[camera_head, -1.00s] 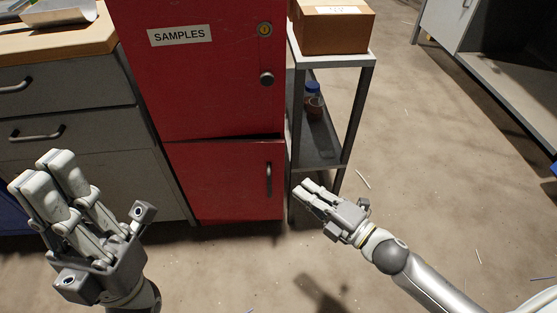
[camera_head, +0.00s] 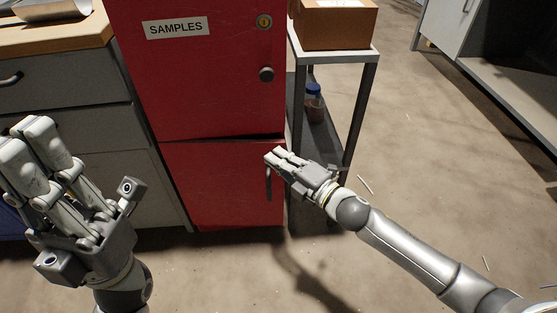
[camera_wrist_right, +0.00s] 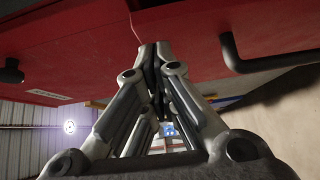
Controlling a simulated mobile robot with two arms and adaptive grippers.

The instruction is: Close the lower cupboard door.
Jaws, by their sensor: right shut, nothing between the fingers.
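The lower cupboard door (camera_head: 220,190) is a red panel under the red upper door. A dark gap shows along its top edge, widest towards the right; I cannot tell how far it stands out. Its dark bar handle (camera_head: 268,184) is at its right edge and also shows in the right wrist view (camera_wrist_right: 268,62). My right gripper (camera_head: 274,156) is shut and empty, with its fingertips at the door's upper right corner, just above the handle. Whether they touch the door is unclear. My left gripper (camera_head: 26,138) looks shut and empty, in front of the grey drawers.
The upper door (camera_head: 205,90) has a SAMPLES label, lock and round knob (camera_head: 266,74). A grey shelf stand (camera_head: 362,100) with a cardboard box (camera_head: 336,24) and blue-capped jar (camera_head: 314,103) stands close on the right. Grey drawers (camera_head: 70,85) stand left. Floor at right is mostly clear.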

